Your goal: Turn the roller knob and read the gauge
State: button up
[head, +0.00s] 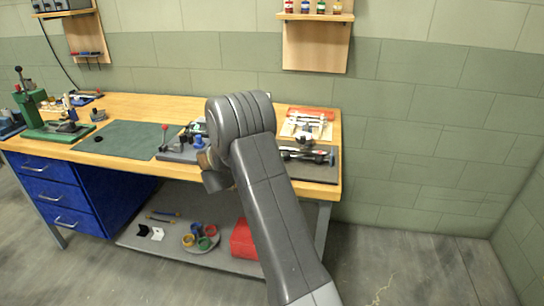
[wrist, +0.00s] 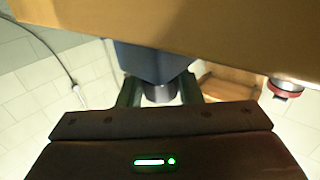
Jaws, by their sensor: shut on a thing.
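In the wrist view, the two fingers of my gripper (wrist: 160,97) stand either side of a short dark grey cylinder, which looks like the roller knob (wrist: 159,91). The fingers are shut on it. The knob sits against a blue-grey block (wrist: 152,62), which hides its far end. In the head view my arm covers the middle of the bench and hides the fingers and the knob. A grey device with a red-tipped lever (head: 164,129) stands partly behind my arm. I cannot make out a gauge face or reading in either view.
The wooden bench (head: 130,104) carries a green mat (head: 125,142), a green press (head: 32,108) at left and a dark plate (head: 322,171) with metal parts at right. A red box (head: 242,238) sits on the lower shelf. Floor at right (head: 430,270) is clear.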

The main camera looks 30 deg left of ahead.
jog(key=shift+r, duration=0.1)
jog(key=o, duration=0.9)
jog(key=shift+o, duration=0.2)
jog(key=b+v, duration=0.1)
jog(key=v, duration=1.2)
jog(key=shift+s+a, duration=0.2)
jog(key=shift+s, duration=0.1)
jog(key=shift+o, duration=0.2)
